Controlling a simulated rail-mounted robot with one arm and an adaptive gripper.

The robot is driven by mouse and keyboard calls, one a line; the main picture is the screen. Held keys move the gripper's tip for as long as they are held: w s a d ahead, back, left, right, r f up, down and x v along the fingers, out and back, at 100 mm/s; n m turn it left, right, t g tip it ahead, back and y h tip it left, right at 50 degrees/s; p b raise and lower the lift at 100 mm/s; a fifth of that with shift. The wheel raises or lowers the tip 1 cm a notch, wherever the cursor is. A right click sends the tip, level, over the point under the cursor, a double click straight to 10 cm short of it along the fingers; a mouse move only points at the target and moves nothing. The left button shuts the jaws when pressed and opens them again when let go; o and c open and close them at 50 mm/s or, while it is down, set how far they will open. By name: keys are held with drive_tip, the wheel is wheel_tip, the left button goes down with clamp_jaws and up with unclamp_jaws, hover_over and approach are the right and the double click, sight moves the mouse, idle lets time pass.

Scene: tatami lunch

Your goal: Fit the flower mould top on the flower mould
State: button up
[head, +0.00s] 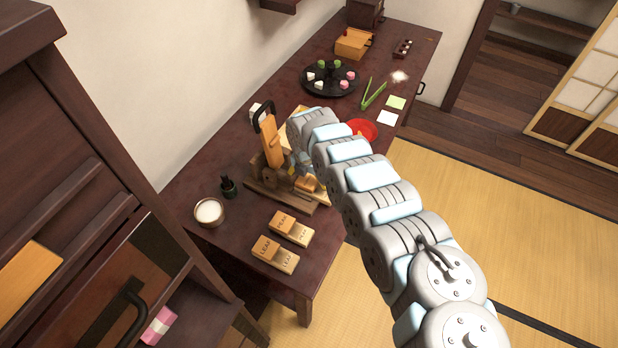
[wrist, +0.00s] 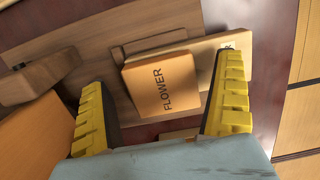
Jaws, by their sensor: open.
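The flower mould top, an orange wooden block marked FLOWER (wrist: 160,82), lies in the wrist view between and beyond my gripper's yellow fingers. My gripper (wrist: 163,92) is open, with a gap on both sides of the block. A paler wooden piece, which looks like the flower mould (wrist: 208,60), shows behind and to the right of the block, with a letter at its right end. I cannot tell whether the block is seated on it. In the head view the block (head: 307,184) is beside the wooden press, and my arm hides most of my gripper.
A wooden press with an upright orange lever (head: 271,140) stands just left of my gripper. Two lettered mould sets (head: 289,229) (head: 275,254) lie nearer the table's front. A white-filled bowl (head: 208,212) is at left, a red dish (head: 362,129) behind my arm. A black round tray (head: 329,92) holds sweets.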

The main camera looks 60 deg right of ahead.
wheel_tip(320, 180, up, 2)
drive_tip(key=shift+r, duration=0.1)
wheel_tip(320, 180, up, 10)
drive_tip(key=a, duration=0.1)
drive_tip(key=shift+f, duration=0.2)
idle(0.4)
idle(0.5)
